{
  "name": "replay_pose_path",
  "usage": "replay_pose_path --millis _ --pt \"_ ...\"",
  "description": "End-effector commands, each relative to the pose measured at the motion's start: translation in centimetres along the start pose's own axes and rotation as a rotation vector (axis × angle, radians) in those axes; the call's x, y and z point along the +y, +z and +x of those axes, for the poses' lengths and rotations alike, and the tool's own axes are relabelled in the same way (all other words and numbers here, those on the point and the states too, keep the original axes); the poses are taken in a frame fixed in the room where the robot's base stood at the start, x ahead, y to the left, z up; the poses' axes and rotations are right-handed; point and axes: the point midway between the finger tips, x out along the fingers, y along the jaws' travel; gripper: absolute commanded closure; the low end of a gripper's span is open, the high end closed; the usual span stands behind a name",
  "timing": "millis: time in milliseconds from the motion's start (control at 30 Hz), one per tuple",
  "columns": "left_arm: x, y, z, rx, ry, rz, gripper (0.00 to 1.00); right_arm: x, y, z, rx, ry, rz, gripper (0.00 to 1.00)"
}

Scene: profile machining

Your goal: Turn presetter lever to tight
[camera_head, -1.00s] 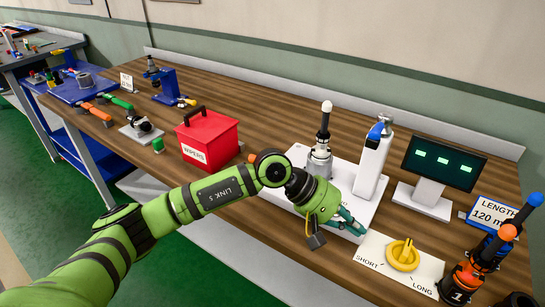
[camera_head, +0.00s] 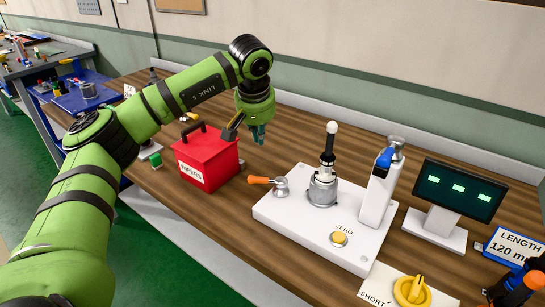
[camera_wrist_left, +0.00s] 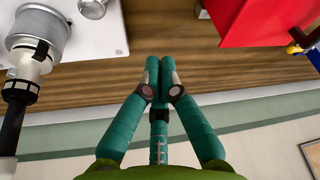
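The presetter is a white base (camera_head: 283,218) with a grey metal spindle (camera_head: 322,190) holding an upright black tool with a white tip (camera_head: 331,128). Its lever (camera_head: 264,181) has an orange handle pointing left and a round metal hub at the base's left edge. My left gripper (camera_head: 258,138) hangs above the table behind the lever, beside the red box, touching nothing. In the left wrist view its green fingers (camera_wrist_left: 159,64) are together and empty; the lever's metal hub (camera_wrist_left: 92,8) shows at the top edge, its handle out of frame.
A red wipers box (camera_head: 207,158) stands left of the lever. A white measuring column (camera_head: 378,190) and a monitor (camera_head: 458,190) stand to the right. Bare wood lies behind the base.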

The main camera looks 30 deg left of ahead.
Motion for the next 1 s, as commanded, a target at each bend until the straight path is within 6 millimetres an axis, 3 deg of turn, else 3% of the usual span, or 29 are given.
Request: replay_pose_path --millis 167,367,567,1000 --pt "-0.2 0.0 1.8 -0.005 -0.008 0.002 1.00 -0.1 0.5 -0.6 -0.009 -0.001 0.000 0.51" --pt "-0.2 0.1 5.8 -0.006 -0.006 0.000 1.00 -0.4 2.3 -1.8 -0.038 -0.005 0.001 0.51" --pt "-0.1 0.1 9.8 -0.006 -0.005 0.001 1.00 -0.3 2.1 -2.8 -0.038 -0.005 0.001 0.51" --pt "-0.1 3.7 8.5 -0.001 -0.003 0.000 1.00 -0.1 0.7 -4.5 -0.018 -0.003 0.001 0.51"
